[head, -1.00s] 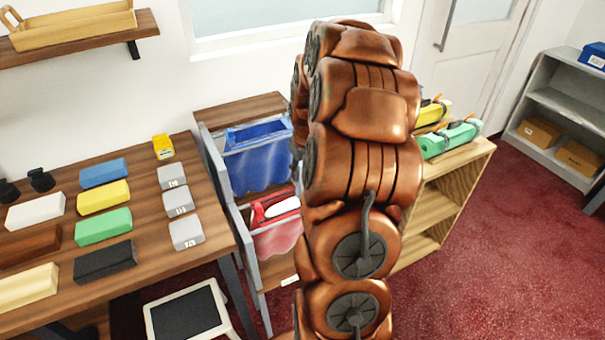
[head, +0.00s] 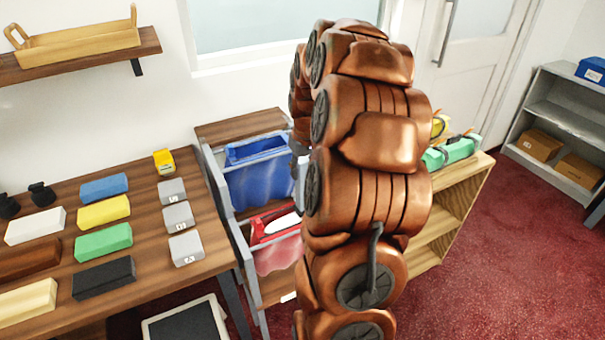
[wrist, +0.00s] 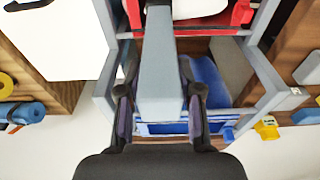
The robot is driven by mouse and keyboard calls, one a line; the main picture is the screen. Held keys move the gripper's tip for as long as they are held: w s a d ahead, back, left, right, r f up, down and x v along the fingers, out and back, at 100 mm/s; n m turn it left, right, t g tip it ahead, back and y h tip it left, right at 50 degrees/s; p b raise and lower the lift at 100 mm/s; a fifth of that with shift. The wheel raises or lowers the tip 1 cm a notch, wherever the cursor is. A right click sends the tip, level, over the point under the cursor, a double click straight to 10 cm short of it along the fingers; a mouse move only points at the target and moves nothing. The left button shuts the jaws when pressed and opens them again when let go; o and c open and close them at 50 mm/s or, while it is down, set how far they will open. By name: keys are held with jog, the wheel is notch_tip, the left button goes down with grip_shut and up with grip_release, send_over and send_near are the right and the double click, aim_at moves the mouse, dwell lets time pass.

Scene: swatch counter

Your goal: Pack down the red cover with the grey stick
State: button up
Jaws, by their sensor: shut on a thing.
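The red cover (head: 272,222) lies in the lower pulled-out drawer, with pinkish-red material hanging below it and a white oval piece on it. Red also shows at the top of the wrist view (wrist: 243,12). The grey stick (wrist: 158,60) is a long square bar between my gripper's fingers. My gripper (wrist: 159,88) is shut on it. The bar runs up the wrist view across the red area; whether its far end touches the cover cannot be told. In the head view my arm hides most of the gripper; a light grey piece, apparently the stick, shows beside it (head: 303,172).
A blue-lined drawer (head: 228,187) is just above and behind the red one. A wooden table (head: 150,208) with coloured blocks stands left. A low wooden shelf (head: 462,205) with rolls stands right. Red carpet (head: 520,260) is clear at right.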

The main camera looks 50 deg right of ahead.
aim_at(302, 159)
jog(key=shift+r, duration=1.55)
